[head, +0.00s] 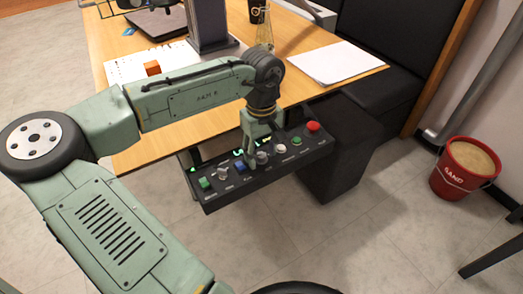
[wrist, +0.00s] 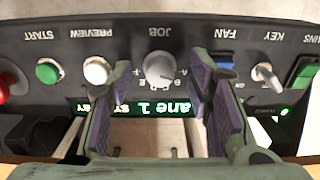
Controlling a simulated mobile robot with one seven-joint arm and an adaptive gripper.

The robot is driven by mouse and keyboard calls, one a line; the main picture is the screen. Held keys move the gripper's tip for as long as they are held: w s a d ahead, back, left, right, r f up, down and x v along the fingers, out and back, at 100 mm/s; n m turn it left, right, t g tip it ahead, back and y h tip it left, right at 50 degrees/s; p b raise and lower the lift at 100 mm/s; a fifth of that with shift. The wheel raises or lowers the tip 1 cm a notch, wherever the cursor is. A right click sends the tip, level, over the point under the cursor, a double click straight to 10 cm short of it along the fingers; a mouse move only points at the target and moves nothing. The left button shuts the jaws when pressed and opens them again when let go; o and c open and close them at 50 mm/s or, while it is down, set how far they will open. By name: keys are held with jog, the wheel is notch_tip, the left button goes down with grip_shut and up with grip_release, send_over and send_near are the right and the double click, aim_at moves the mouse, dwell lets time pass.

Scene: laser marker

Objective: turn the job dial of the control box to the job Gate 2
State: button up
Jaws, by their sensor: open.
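The control box (head: 276,167) is a dark panel along the table's near edge. Its job dial (wrist: 160,70) is a round pale grey knob in the middle of the wrist view, under the upside-down label JOB, with letters around it. It also shows in the head view (head: 262,157). My gripper (wrist: 159,66) is open, with one purple-padded finger on each side of the dial and clear gaps to it. In the head view my gripper (head: 257,140) points down at the panel. A lit green display (wrist: 178,107) partly reads "ane 1"; my fingers hide some of it.
On the panel sit a white PREVIEW button (wrist: 96,70), a green START button (wrist: 47,72), a blue FAN switch (wrist: 225,62), a KEY switch (wrist: 265,73) and a red button (head: 313,126). A red sand bucket (head: 465,168) stands right on the floor.

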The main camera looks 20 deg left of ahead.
jog(key=shift+c, duration=0.5)
grip_shut()
jog(key=shift+r+m+p, duration=0.1)
jog(key=shift+m+p, duration=0.2)
jog(key=shift+p, duration=0.15)
jog(key=shift+d+m+p, duration=0.1)
jog(key=shift+m+p, duration=0.7)
jog(key=shift+m, duration=0.1)
jog(key=shift+m+p, duration=0.95)
jog(key=shift+m, duration=0.75)
